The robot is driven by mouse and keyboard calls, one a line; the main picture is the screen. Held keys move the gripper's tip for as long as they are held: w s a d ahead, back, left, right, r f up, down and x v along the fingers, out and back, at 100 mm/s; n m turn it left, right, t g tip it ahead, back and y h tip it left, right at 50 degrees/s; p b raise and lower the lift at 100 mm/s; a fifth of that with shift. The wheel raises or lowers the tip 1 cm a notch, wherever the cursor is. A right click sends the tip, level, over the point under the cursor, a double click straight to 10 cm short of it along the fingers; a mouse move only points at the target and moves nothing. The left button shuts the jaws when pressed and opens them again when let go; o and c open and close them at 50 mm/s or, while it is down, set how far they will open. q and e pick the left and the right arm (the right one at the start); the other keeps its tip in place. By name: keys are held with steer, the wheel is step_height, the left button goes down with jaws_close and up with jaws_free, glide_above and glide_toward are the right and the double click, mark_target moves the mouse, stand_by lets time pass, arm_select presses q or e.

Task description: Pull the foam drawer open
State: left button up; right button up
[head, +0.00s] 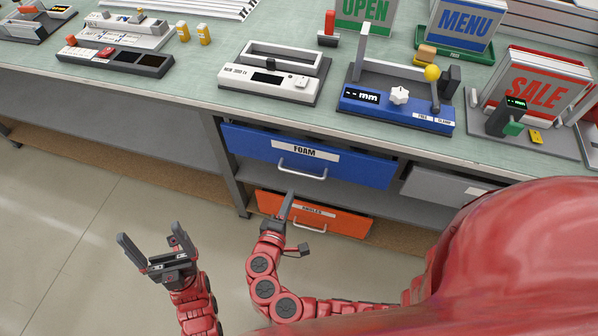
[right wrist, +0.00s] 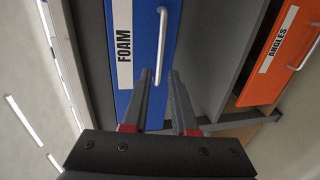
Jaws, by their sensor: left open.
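The foam drawer (head: 235,140) has a blue front with a FOAM label and sits under the worktop; it looks closed. Its pale bar handle (head: 303,174) also shows in the right wrist view (right wrist: 162,40). My right gripper (head: 288,205) is just below the handle in the head view, pointing up at it. In the right wrist view its fingers (right wrist: 159,80) are apart, with the handle's near end in line with the gap. Contact does not show. My left gripper (head: 148,238) is open and empty over the floor, left of the drawers.
An orange ANGLES drawer (head: 350,222) is below, close to my right gripper; a grey drawer (head: 435,188) is to the right. A grey table leg (head: 228,170) stands left of the drawers. The worktop (head: 205,85) carries several devices and signs. The floor (head: 70,240) at left is clear.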

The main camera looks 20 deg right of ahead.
mark_target(300, 174)
steer(key=p+x, duration=0.1)
steer(key=x, duration=1)
steer(key=shift+w, duration=0.1)
jaws_close()
stand_by(1.0)
